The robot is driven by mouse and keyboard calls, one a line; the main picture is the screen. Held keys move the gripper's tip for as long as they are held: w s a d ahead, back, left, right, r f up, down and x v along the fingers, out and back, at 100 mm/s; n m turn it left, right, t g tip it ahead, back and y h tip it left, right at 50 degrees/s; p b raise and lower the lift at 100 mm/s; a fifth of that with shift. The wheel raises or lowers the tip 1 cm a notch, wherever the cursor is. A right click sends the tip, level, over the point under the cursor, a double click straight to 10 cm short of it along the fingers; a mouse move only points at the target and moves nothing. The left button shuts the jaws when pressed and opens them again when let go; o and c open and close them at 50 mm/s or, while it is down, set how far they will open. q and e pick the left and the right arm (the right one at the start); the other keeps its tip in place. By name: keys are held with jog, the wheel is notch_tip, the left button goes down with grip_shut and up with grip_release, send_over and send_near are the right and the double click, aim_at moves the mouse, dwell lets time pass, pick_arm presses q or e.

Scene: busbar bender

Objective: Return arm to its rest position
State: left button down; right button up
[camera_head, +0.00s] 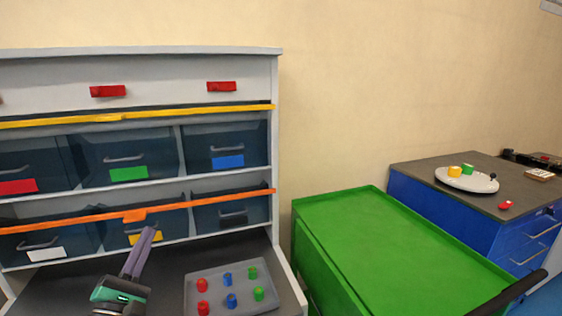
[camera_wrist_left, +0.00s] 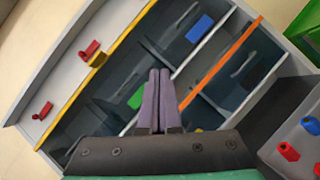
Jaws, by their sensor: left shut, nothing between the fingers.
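My left gripper (camera_head: 150,234) shows at the lower left of the head view, in front of the lower row of bins. Its two purple fingers are together and hold nothing. In the left wrist view the closed fingers (camera_wrist_left: 158,75) point toward the shelf unit (camera_wrist_left: 52,108), which looks tilted there. The fingers overlap the bins in that view, and I cannot tell how far off they are. My right gripper is not in view.
A grey tray (camera_head: 262,292) with red, blue and green pegs lies on the shelf's dark worktop, right of my left gripper. A green cart (camera_head: 385,245) stands to the right. A blue cabinet (camera_head: 440,212) carries a white round plate (camera_head: 483,184). Orange and yellow rails cross the shelf.

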pick_arm(q)
jog(key=s+d+f+m+g+h, duration=0.1)
jog(key=s+d+f+m+g, duration=0.2)
jog(key=f+m, duration=0.45)
jog(key=s+d+f+m+g, duration=0.2)
jog(key=s+f+m+g, duration=0.1)
jog(key=f+m+g, duration=0.4)
jog(key=s+d+f+m+g+h, duration=0.1)
jog(key=s+d+f+m+g, duration=0.15)
jog(key=f+m, duration=0.5)
jog(key=s+a+f+m+g+y, duration=0.3)
jog(key=s+f+m+g, duration=0.35)
jog(key=s+f, duration=0.4)
jog(key=s+f+g, duration=0.1)
jog(key=s+f, duration=0.2)
jog(key=f, duration=1.5)
jog(key=s+a+f+g+p, duration=0.1)
jog(key=s+a+f, duration=0.1)
jog(key=s+f, duration=1.3)
jog(key=s, duration=0.2)
jog(key=shift+s+a+f+g, duration=0.2)
jog(key=shift+s+a+g, duration=0.1)
jog(key=shift+a+g, duration=0.1)
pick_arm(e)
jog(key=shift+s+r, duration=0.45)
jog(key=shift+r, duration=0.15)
pick_arm(q)
jog(key=shift+n, duration=0.25)
